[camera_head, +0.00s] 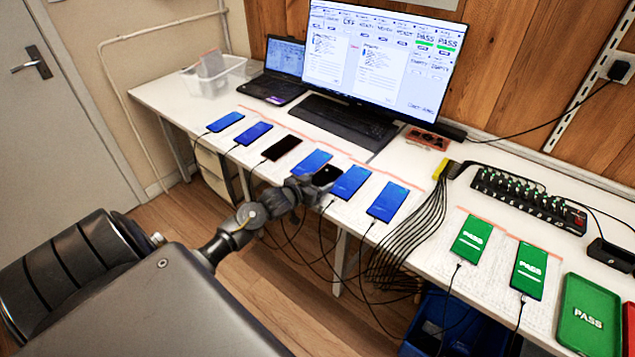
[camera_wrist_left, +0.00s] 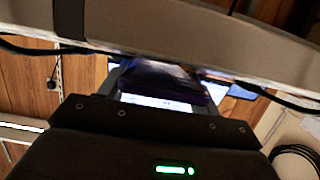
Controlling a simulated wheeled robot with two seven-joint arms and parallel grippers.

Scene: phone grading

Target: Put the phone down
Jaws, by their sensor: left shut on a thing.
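My left gripper (camera_head: 312,184) reaches in from the left to the front edge of the desk. It is shut on a dark phone (camera_head: 327,175), which shows just past the fingertips, between blue-screen phones. Whether the held phone touches the desk cannot be told. In the left wrist view the phone (camera_wrist_left: 165,82) shows as a dark, blurred slab between the fingers, partly hidden by the gripper body. My right gripper is not in view.
Blue-screen phones (camera_head: 351,182) and a black-screen phone (camera_head: 282,148) lie along the desk (camera_head: 178,98). Two green PASS phones (camera_head: 472,238) lie right, near a green tray (camera_head: 588,314). Cables (camera_head: 408,240) hang over the front edge. A monitor (camera_head: 378,60) stands behind.

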